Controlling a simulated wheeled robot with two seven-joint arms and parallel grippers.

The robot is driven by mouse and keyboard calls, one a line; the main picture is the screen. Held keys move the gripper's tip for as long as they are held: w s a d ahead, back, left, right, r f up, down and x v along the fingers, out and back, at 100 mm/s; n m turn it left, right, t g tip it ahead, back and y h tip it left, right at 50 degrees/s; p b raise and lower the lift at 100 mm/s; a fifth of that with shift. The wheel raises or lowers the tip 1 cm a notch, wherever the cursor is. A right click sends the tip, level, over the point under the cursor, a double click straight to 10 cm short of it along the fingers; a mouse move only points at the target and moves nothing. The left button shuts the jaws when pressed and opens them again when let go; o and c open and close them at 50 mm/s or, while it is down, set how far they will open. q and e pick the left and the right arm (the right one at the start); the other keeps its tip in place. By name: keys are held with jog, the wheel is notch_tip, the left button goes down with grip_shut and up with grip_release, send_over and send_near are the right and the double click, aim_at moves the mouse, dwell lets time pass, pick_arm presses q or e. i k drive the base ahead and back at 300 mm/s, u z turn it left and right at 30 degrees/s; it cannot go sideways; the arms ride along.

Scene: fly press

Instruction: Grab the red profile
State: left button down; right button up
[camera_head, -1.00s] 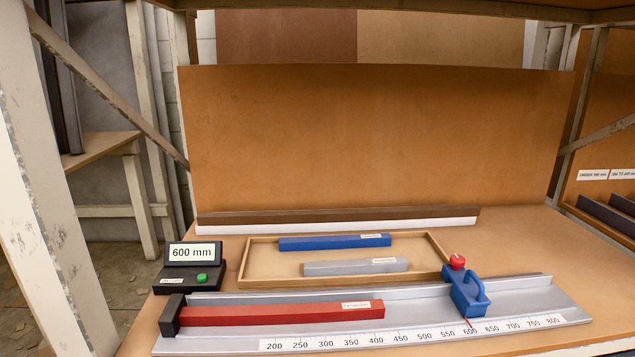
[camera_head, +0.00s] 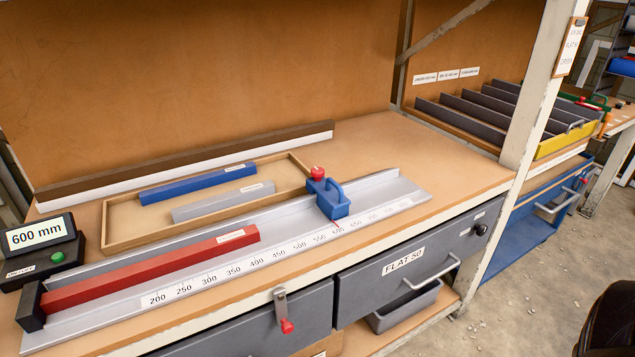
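The red profile (camera_head: 152,269) is a long bar with a white label near its right end. It lies in the grey measuring channel (camera_head: 398,191) on the bench, its left end at the black end stop (camera_head: 30,306). The printed scale runs along its front. A blue sliding stop (camera_head: 328,199) with a red knob sits near the 600 mark, well to the right of the bar's end. Neither of my grippers shows in the head view.
A wooden tray (camera_head: 111,240) behind the channel holds a blue bar (camera_head: 198,184) and a grey bar (camera_head: 222,202). A display (camera_head: 40,233) reads 600 mm at left. Drawers (camera_head: 415,262) sit under the bench front. A divided rack (camera_head: 495,105) stands at right, with open floor before it.

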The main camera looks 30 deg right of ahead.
aim_at(66, 296)
jog(key=k, duration=0.5)
jog(key=u, duration=2.05)
jog(key=i, duration=1.45)
jog(key=z, duration=2.35)
